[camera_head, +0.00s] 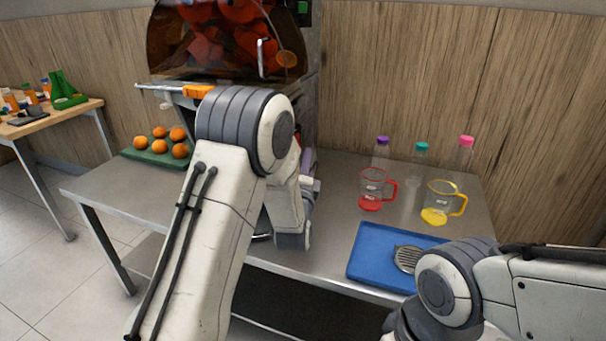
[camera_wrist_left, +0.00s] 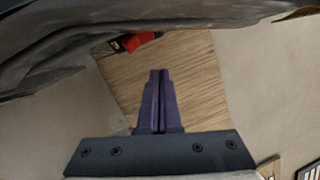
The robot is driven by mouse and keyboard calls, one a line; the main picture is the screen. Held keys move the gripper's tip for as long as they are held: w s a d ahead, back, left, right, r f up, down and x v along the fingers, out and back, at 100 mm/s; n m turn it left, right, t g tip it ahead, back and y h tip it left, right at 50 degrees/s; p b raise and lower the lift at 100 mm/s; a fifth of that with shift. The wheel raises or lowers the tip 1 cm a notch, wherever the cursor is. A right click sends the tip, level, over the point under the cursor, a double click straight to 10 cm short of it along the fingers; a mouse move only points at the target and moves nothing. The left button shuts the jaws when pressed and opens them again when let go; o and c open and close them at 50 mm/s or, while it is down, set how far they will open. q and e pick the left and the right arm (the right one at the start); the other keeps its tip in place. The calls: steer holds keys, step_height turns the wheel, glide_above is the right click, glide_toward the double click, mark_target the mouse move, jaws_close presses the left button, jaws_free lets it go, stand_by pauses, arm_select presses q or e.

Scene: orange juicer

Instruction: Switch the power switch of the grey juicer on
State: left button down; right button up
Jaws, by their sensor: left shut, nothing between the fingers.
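The grey juicer (camera_head: 308,60) stands at the back of the metal table, with oranges behind its clear dark front cover. My left arm hides much of its lower body. My left gripper (camera_head: 308,160) is beside the juicer's lower right side, partly hidden by my wrist. In the left wrist view its two purple fingers (camera_wrist_left: 160,74) are together with nothing between them. A red part with black beside it (camera_wrist_left: 140,40) shows past the fingertips, apart from them in the picture; I cannot tell if it is the power switch. My right gripper is out of view.
The metal table (camera_head: 330,235) holds a red jug (camera_head: 371,190), a yellow jug (camera_head: 436,207) and capped bottles (camera_head: 419,165) to the right. A blue tray (camera_head: 370,255) lies in front. Oranges rest on a green tray (camera_head: 140,156) at left.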

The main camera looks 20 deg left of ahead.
arm_select(q)
steer(key=r+v, duration=0.1)
steer(key=v, duration=0.6)
steer(key=shift+s+r, duration=0.25)
steer(key=shift+s, duration=0.1)
